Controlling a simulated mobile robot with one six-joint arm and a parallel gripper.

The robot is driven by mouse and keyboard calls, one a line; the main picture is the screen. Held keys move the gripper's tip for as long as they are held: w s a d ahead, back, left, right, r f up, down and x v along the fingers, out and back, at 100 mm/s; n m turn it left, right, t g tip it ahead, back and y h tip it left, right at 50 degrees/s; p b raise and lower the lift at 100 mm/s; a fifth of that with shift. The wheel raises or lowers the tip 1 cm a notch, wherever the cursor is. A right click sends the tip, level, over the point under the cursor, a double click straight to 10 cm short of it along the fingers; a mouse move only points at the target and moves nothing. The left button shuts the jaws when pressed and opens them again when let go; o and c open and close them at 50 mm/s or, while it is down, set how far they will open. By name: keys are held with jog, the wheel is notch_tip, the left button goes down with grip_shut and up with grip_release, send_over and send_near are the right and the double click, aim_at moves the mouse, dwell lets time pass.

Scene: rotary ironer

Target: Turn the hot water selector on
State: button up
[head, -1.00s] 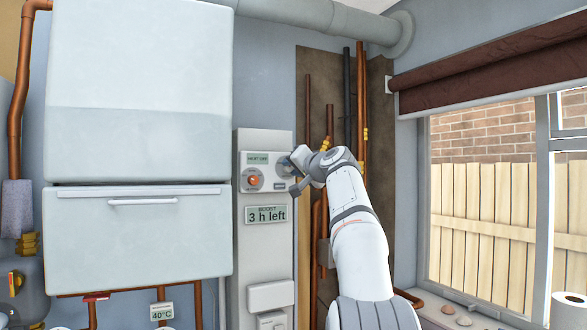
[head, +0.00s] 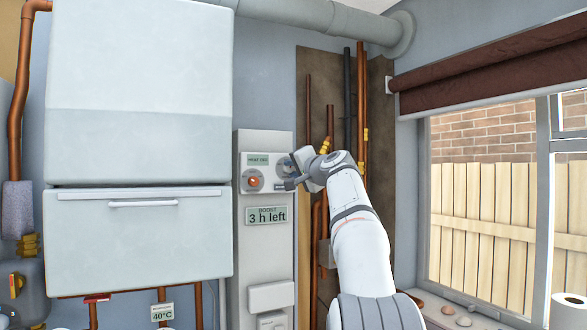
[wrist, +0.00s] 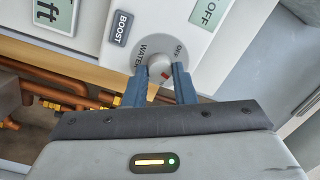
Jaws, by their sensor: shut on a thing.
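The hot water selector (wrist: 160,66) is a round grey knob on a grey dial with the words WATER and OFF around it. A red mark shows on the knob, close to my right finger. My gripper (wrist: 161,77) is shut on the knob, with one blue finger on each side. In the head view my gripper (head: 286,178) is at the right side of the white control panel (head: 243,188) and hides most of the hot water dial.
A BOOST button (wrist: 121,28) is beside the dial. A second knob with an orange centre (head: 253,181) is left of my gripper. A display (head: 266,215) below reads 3 h left. Copper pipes (head: 361,110) run close on the right.

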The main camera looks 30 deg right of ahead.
jog(key=m+p, duration=0.1)
jog(key=m, duration=0.4)
jog(key=shift+m, duration=0.3)
jog(key=shift+f+m+p, duration=0.15)
jog(key=shift+m+p, duration=0.3)
jog(key=shift+m, duration=1.15)
jog(key=shift+f, duration=0.1)
jog(key=o, duration=1)
jog(key=s+b, duration=0.4)
jog(key=s, duration=0.3)
jog(key=shift+s+f, duration=0.15)
jog(key=shift+s, duration=0.25)
jog(key=shift+d, duration=0.1)
